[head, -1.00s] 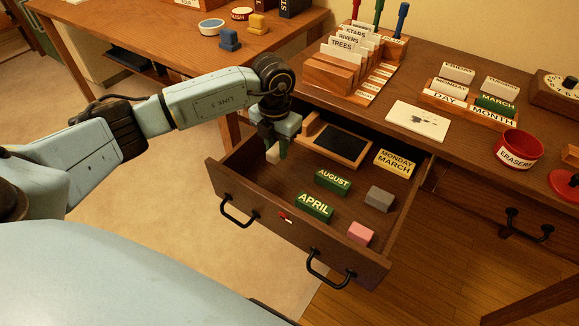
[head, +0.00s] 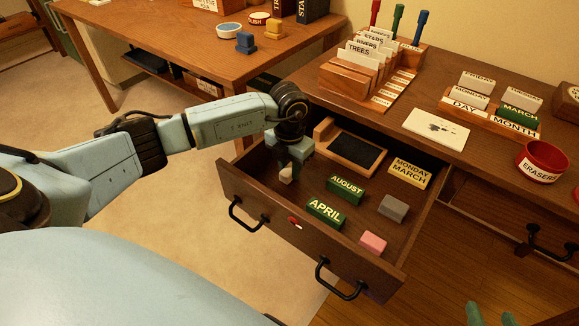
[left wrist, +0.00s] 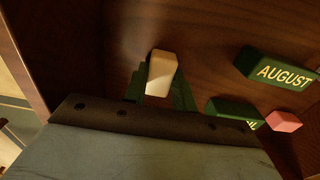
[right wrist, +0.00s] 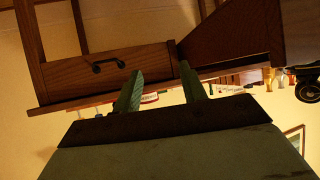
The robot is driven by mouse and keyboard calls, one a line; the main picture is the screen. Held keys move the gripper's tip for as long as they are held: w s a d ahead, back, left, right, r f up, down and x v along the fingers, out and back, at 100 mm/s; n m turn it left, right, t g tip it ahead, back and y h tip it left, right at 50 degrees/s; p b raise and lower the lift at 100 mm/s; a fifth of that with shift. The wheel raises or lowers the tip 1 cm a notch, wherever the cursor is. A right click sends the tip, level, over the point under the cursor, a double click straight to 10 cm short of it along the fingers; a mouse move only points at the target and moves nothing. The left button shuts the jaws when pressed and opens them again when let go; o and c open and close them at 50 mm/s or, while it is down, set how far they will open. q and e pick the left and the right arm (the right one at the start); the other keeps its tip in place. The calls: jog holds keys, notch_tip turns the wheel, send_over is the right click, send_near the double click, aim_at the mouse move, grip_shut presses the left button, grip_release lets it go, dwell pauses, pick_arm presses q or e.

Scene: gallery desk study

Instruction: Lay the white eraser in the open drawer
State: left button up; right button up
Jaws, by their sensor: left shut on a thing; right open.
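The white eraser (head: 286,175) is between the fingers of my left gripper (head: 287,168), which is shut on it. The gripper points down inside the left part of the open drawer (head: 265,205). In the left wrist view the eraser (left wrist: 162,73) stands out between the green fingertips above the brown drawer floor. I cannot tell whether it touches the floor. My right gripper (right wrist: 163,88) is open and empty, away from the drawer; its fingertips show at the bottom right of the head view (head: 490,313).
The drawer also holds green AUGUST (head: 345,188) and APRIL (head: 325,213) blocks, a grey block (head: 393,208), a pink block (head: 373,242), a yellow MONDAY MARCH block (head: 409,172) and a dark-topped wooden tray (head: 327,132). A red ERASERS bowl (head: 541,162) stands on the desk.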

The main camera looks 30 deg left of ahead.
aim_at(290, 169)
pick_arm(q)
jog(key=shift+f, duration=0.15)
jog(key=o, duration=1)
pick_arm(e)
jog(key=shift+w+r, duration=0.15)
jog(key=shift+r, duration=0.1)
pick_arm(q)
notch_tip(290, 169, up, 4)
jog(key=shift+f+p, duration=0.25)
jog(key=shift+p, duration=0.45)
notch_tip(290, 169, up, 4)
jog(key=shift+p, duration=0.75)
jog(key=shift+r+p, duration=0.8)
jog(key=shift+r, duration=1.6)
pick_arm(e)
jog(key=s+d+f+g+h, duration=0.2)
jog(key=s+d+f+g, duration=0.3)
jog(key=s+f+g, duration=0.3)
jog(key=shift+s+d+f+m, duration=0.3)
jog(key=shift+s+f, duration=0.7)
jog(key=shift+f, duration=0.4)
